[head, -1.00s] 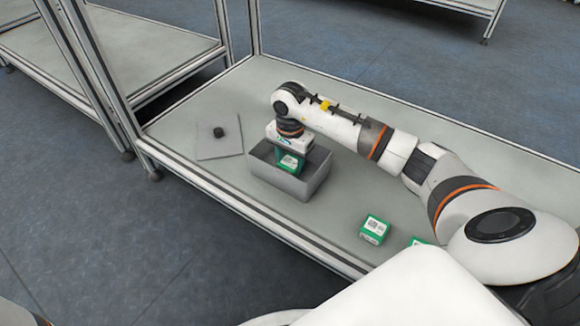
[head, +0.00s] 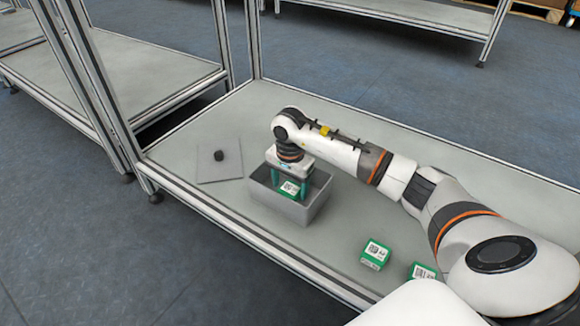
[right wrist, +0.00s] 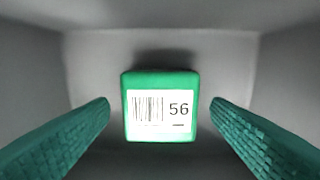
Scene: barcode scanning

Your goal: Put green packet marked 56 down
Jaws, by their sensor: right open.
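The green packet marked 56 (right wrist: 160,82) is inside the grey bin, its white barcode label facing the right wrist camera. It also shows in the head view (head: 289,188), below my right gripper. My right gripper (head: 289,183) reaches down into the bin and is open. In the right wrist view its two green fingers (right wrist: 160,120) stand apart on either side of the packet, with a gap on each side. The grey bin (head: 290,211) stands on the table. My left gripper is not in view.
Two other green packets with white labels, one (head: 375,254) in the open and one (head: 422,272) partly hidden by my arm, sit on the table (head: 345,240) right of the bin. A flat grey plate with a black knob (head: 219,156) lies left of the bin. Metal posts frame the table.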

